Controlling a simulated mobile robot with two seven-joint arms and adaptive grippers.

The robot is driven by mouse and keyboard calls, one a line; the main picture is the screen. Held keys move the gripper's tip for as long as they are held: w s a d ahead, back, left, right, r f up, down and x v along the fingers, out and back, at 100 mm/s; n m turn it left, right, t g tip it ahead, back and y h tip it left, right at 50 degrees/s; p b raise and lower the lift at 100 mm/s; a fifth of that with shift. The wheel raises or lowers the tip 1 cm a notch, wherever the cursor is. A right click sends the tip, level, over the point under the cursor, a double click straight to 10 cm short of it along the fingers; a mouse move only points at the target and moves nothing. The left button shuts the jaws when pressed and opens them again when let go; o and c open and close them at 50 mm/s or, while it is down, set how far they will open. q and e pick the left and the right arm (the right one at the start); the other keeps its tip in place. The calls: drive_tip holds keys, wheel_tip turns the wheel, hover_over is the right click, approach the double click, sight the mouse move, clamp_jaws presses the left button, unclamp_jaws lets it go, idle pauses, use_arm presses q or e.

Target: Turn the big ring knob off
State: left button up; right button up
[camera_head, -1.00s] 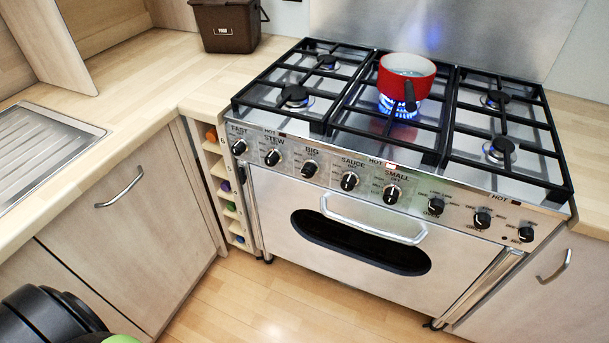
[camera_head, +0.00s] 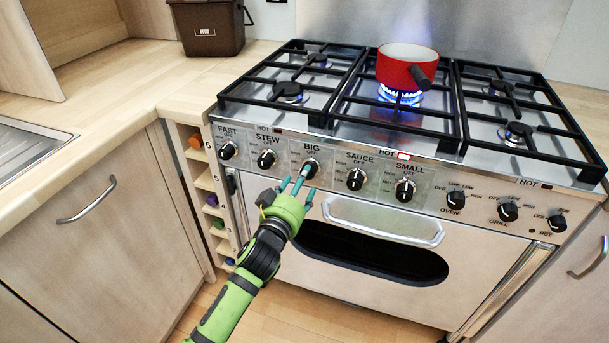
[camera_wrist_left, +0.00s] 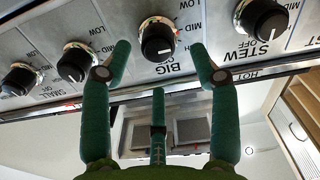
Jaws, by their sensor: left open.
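The big ring knob (camera_head: 311,166) is a black knob with a silver collar under the BIG label on the cooker's front panel. It also shows in the left wrist view (camera_wrist_left: 158,38), with a white pointer line; I cannot tell its exact setting. My left gripper (camera_head: 296,184) is open just in front of and below this knob. In the left wrist view its teal fingers (camera_wrist_left: 158,70) spread to both sides of the knob, with a third finger below, and none clearly touches it. A blue flame (camera_head: 400,95) burns at the middle burner. My right gripper is out of view.
A red pan (camera_head: 398,62) sits over the lit burner, its dark handle towards the front. The stew knob (camera_head: 267,158) and sauce knob (camera_head: 356,179) flank the big knob. The oven handle (camera_head: 385,222) juts out below right of my gripper.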

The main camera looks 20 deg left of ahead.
use_arm(q)
drive_tip(key=shift+w+d+f, duration=0.1)
drive_tip(key=shift+w, duration=2.1)
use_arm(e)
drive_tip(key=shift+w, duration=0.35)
